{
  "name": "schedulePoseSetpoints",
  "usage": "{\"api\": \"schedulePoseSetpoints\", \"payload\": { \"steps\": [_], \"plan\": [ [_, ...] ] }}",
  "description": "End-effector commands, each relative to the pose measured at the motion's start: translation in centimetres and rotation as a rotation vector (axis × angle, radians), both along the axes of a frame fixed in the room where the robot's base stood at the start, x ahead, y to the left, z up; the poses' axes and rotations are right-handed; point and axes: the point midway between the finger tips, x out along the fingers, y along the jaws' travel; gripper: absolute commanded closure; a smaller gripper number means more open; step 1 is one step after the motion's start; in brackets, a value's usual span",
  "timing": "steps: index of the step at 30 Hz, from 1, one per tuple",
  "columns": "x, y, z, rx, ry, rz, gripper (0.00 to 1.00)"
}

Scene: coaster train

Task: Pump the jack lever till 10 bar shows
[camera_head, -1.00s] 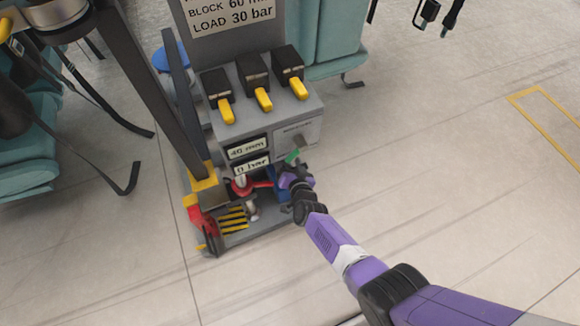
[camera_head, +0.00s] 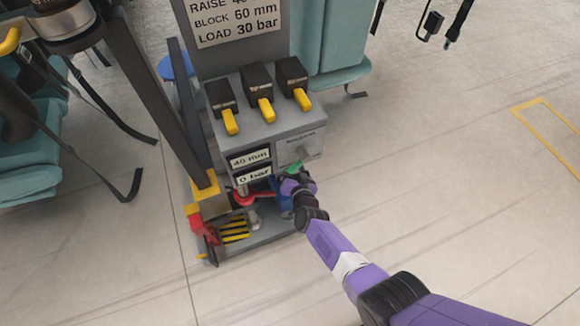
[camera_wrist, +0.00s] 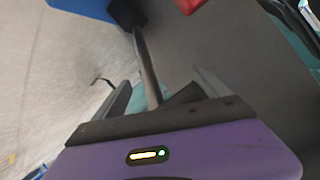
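The jack station's displays (camera_head: 250,167) read 40 mm and 0 bar. A red lever-like part (camera_head: 263,196) and a blue part (camera_head: 282,205) sit below them; I cannot tell for certain which part is the jack lever. My gripper (camera_head: 288,184) is at the station's lower right front, beside these parts and just below a green-tipped handle (camera_head: 297,168). A red piece (camera_wrist: 189,5) and a blue piece (camera_wrist: 80,6) show at the top edge, apart from the fingers.
Three yellow-handled switches (camera_head: 265,108) top the station. A sign (camera_head: 235,18) above reads BLOCK 60 mm, LOAD 30 bar. A dark post (camera_head: 150,100) and a yellow-black striped step (camera_head: 235,229) stand left. Teal seats (camera_head: 335,70) are behind. Floor to the right is clear.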

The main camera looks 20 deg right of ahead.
Motion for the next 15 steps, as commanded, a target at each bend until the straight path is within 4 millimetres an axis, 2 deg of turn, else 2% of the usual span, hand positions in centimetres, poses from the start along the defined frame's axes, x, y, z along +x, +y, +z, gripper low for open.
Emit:
{"api": "schedulePoseSetpoints", "payload": {
  "steps": [8, 15],
  "plan": [
    [-0.3, 0.3, 0.4, 0.002, -0.001, 0.003, 0.15],
    [-3.2, 0.6, 1.8, 0.0, 0.0, 0.004, 0.15]
  ]
}}
